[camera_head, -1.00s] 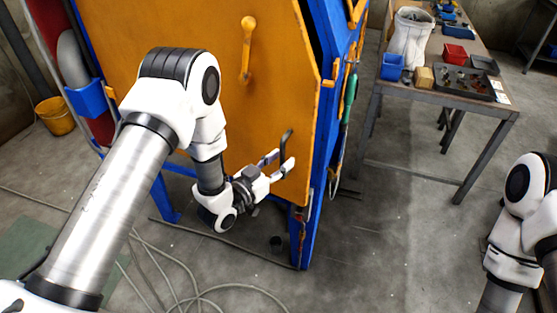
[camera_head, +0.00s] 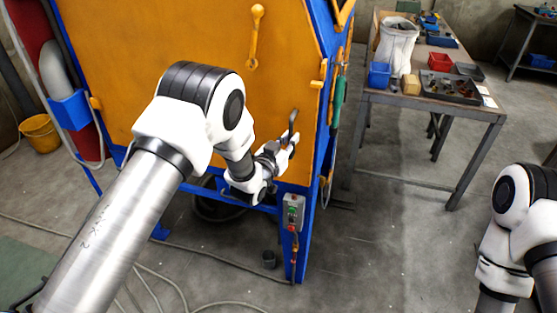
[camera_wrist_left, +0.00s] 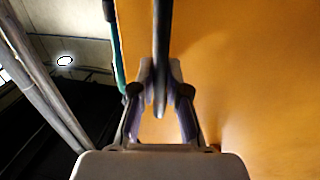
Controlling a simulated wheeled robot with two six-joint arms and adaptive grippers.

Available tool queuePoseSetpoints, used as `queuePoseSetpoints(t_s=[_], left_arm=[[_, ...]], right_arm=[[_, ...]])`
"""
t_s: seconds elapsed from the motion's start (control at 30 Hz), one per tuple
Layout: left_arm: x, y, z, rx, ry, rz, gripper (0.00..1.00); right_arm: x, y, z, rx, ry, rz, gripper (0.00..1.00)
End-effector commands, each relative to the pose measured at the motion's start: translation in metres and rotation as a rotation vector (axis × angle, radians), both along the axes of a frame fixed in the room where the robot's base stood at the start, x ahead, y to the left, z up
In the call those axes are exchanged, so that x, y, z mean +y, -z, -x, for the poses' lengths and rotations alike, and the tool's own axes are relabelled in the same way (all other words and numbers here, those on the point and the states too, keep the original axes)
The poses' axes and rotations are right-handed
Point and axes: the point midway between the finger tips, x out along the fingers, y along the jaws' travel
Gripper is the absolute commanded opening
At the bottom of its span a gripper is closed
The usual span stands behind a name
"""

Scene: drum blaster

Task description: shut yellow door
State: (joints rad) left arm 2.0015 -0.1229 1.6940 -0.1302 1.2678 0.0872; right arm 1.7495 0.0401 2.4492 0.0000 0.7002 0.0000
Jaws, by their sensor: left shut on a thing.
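The yellow door (camera_head: 185,55) is a large flat panel on the blue machine frame (camera_head: 325,95). Its right edge lies against the frame, with no clear gap showing in the head view. A dark bar handle (camera_head: 293,120) stands near the door's lower right corner. My left gripper (camera_head: 291,143) is shut on this handle. In the left wrist view the handle (camera_wrist_left: 162,45) runs down between the two fingers (camera_wrist_left: 160,100), close in front of the door (camera_wrist_left: 250,80). My right gripper is out of view; only part of my right arm shows.
A yellow lever (camera_head: 255,35) sits on the upper door. A grey control box (camera_head: 293,211) hangs on the front blue post. A workbench (camera_head: 425,105) with bins stands at the right. Cables lie on the floor; the floor between machine and bench is mostly clear.

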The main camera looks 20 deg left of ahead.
Motion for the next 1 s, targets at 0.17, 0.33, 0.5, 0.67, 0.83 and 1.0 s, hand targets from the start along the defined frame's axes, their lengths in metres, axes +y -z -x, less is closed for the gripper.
queuePoseSetpoints(t_s=[0.17,0.33,0.5,0.67,0.83,1.0], left_arm=[[-0.002,-0.006,-0.017,-0.01,-0.021,0.006,0.0],[-0.002,-0.009,-0.018,-0.014,-0.022,0.007,0.0],[-0.002,-0.009,-0.017,-0.013,-0.022,0.007,0.39],[-0.002,-0.007,-0.016,-0.009,-0.021,0.006,0.39],[-0.001,-0.006,-0.015,-0.007,-0.021,0.006,0.39],[0.003,-0.005,0.007,-0.005,-0.021,0.005,0.39]], right_arm=[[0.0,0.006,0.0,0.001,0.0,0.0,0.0],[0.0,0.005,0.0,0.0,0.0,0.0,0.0],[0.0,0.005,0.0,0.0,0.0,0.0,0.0],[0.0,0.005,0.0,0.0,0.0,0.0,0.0],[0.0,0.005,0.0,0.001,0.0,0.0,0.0],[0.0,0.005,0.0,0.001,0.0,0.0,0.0]])
